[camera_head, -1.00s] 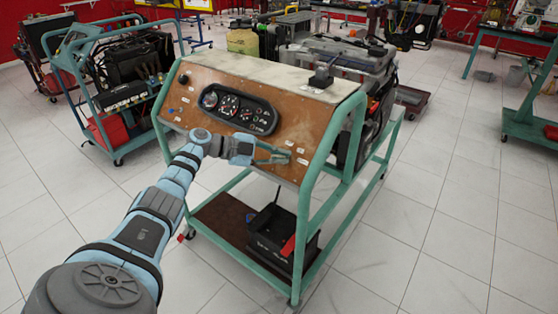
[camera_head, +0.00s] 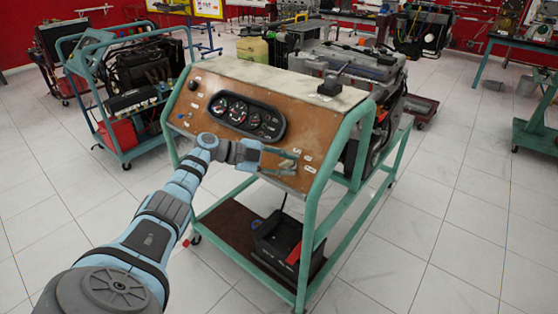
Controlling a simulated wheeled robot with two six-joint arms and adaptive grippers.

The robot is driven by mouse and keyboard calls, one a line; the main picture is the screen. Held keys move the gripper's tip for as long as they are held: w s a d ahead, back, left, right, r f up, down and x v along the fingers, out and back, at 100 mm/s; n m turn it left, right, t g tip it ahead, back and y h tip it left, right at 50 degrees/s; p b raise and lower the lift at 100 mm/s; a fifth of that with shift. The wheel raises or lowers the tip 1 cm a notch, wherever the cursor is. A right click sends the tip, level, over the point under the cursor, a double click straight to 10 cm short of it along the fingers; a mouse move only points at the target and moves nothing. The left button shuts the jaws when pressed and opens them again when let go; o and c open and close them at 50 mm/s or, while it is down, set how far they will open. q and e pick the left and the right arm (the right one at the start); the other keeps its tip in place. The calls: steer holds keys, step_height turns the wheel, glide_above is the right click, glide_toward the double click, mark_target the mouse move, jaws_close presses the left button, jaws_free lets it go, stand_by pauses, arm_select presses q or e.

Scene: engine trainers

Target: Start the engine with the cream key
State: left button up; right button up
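The engine trainer is a teal-framed wheeled stand with a sloping brown control panel (camera_head: 205,114) that carries a black gauge cluster (camera_head: 247,114). My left gripper (camera_head: 297,163) is at the lower right part of this panel, among small white labels. Its two fingers are apart, with a gap between the tips. I cannot make out the cream key; it is too small or hidden by the fingers. I cannot tell whether the fingertips touch the panel. My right gripper is not in view.
A black battery box (camera_head: 282,244) with a red part sits on the stand's lower shelf. A small black item (camera_head: 331,88) is on the panel's top. Another teal cart (camera_head: 128,96) stands behind at left. A workbench (camera_head: 513,44) is at right. The tiled floor right of the stand is clear.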

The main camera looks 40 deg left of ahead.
arm_select(q)
steer(key=v, duration=1.1)
steer(key=shift+s+a, duration=0.2)
steer(key=shift+s, duration=0.05)
